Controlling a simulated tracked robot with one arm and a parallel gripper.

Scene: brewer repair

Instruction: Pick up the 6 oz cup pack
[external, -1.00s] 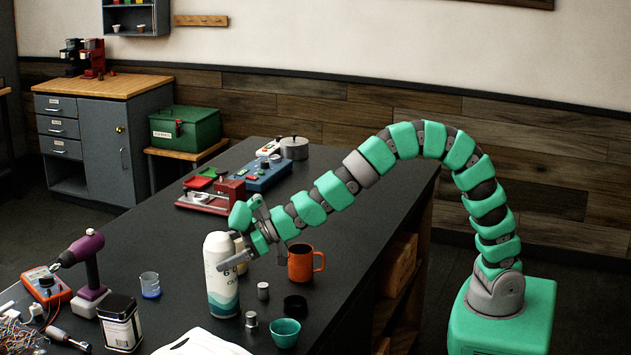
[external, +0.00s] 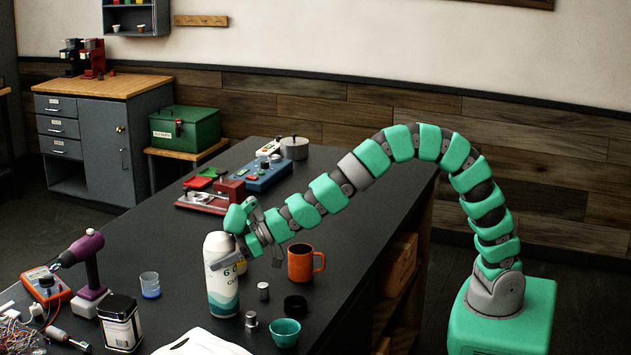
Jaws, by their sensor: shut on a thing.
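The 6 oz cup pack (external: 223,292) is a tall white cylinder with a domed top, printed lettering and teal waves near its base. It stands upright on the dark table. My gripper (external: 236,258) comes at it from the right, with one grey finger crossing the front of its upper part. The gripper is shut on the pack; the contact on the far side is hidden. A cream cylinder shows partly behind the pack and gripper.
An orange mug (external: 300,263) stands close to the right of the gripper. A black tin (external: 119,322) and a blue-bottomed beaker (external: 150,285) stand left.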

